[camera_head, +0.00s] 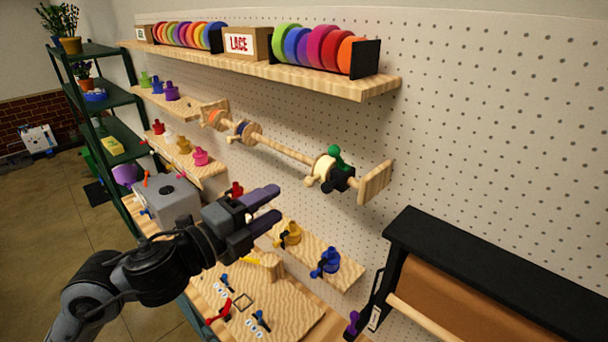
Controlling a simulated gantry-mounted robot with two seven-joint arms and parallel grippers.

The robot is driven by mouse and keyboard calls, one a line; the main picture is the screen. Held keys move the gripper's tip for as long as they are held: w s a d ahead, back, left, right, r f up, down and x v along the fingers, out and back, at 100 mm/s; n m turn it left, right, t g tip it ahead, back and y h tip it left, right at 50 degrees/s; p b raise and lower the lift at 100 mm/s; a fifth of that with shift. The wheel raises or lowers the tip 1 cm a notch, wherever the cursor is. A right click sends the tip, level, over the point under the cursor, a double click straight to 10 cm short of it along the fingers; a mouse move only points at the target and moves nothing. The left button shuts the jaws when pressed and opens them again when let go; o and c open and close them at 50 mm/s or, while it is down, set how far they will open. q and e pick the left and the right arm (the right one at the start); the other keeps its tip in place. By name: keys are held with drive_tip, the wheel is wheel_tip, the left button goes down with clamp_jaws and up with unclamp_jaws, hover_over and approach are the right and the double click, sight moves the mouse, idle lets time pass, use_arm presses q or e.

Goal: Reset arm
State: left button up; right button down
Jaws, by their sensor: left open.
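My left gripper (264,207) is in the lower middle of the head view, with its arm coming in from the lower left. Its two purple-tipped fingers are apart, with nothing between them, and point right toward the pegboard. It hovers above the workbench, in front of the small lower shelf. My right gripper does not show in this view.
A wooden shelf (290,72) with ribbon rolls runs along the pegboard (470,110). Below it is a wooden rod (285,150) with spools. A lower shelf (345,270) holds yellow and blue pieces. A black paper dispenser (480,255) stands right. A plant rack (108,95) stands left.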

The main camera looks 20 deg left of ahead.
use_arm(q)
drive_tip(key=s+d+f+n+g+y+p, duration=0.1)
drive_tip(key=s+d+f+n+g+p, duration=0.25)
drive_tip(key=f, duration=0.85)
drive_tip(key=s+d+f+n+g+p, duration=0.15)
drive_tip(key=s+f+n, duration=0.35)
drive_tip(key=f, duration=0.6)
drive_tip(key=s+a+f+n+g+y, duration=0.3)
drive_tip(key=s+f+n, duration=0.3)
drive_tip(key=s, duration=0.3)
drive_tip(key=s+a+f+n+g+y+p, duration=0.1)
drive_tip(key=s+a+f+n+g+y, duration=0.2)
drive_tip(key=s, duration=0.7)
wheel_tip(320, 180, down, 3)
drive_tip(key=n+g, duration=0.1)
drive_tip(key=n, duration=0.2)
drive_tip(key=shift+s+a+n+g+y, duration=0.15)
drive_tip(key=shift+a+n+g+y, duration=0.1)
drive_tip(key=shift+n+g+y, duration=0.1)
drive_tip(key=shift+r, duration=0.1)
